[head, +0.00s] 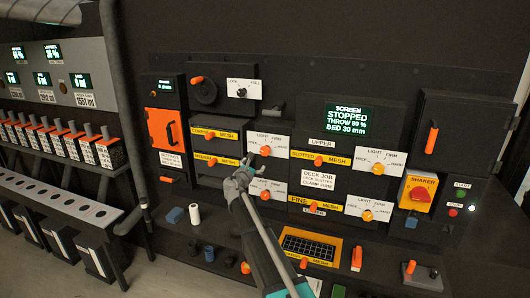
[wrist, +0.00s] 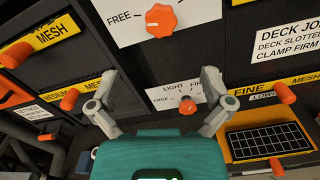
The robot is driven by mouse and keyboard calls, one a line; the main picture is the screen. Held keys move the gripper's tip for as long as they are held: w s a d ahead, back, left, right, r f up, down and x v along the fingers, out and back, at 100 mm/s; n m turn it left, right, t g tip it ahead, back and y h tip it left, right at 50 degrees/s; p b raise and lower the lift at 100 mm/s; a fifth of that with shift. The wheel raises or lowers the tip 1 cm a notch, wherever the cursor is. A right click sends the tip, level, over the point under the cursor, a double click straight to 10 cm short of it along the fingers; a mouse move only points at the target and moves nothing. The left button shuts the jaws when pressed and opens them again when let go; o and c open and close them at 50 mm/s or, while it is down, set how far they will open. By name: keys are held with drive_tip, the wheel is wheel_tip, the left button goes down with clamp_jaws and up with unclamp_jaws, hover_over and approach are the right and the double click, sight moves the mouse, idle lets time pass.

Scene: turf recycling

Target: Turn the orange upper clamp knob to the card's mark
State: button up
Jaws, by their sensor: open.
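The orange upper clamp knob (head: 265,151) sits on a white FREE–LIGHT–FIRM plate left of the UPPER label. In the wrist view the knob (wrist: 160,20) is near the top edge; its exact setting is hard to tell. The white card (head: 318,179) reads DECK JOB, DECK SLOTTED, CLAMP FIRM; part of the card also shows in the wrist view (wrist: 285,38). My gripper (head: 252,170) is open and empty, below the upper knob in the picture. In the wrist view its fingers (wrist: 157,78) are spread wide, with the upper knob beyond them.
A lower orange knob (wrist: 187,107) on a similar plate shows between my fingers. Yellow knobs (head: 378,169) sit at right. Orange drawer handles (head: 318,161) stick out nearby. The screen (head: 347,120) reads STOPPED. Loose items lie on the ledge below.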

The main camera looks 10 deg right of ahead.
sight(265, 152)
drive_tip(key=x, duration=1.3)
drive_tip(key=shift+w+d, duration=0.1)
drive_tip(key=c, duration=1.1)
drive_tip(key=shift+c, duration=0.2)
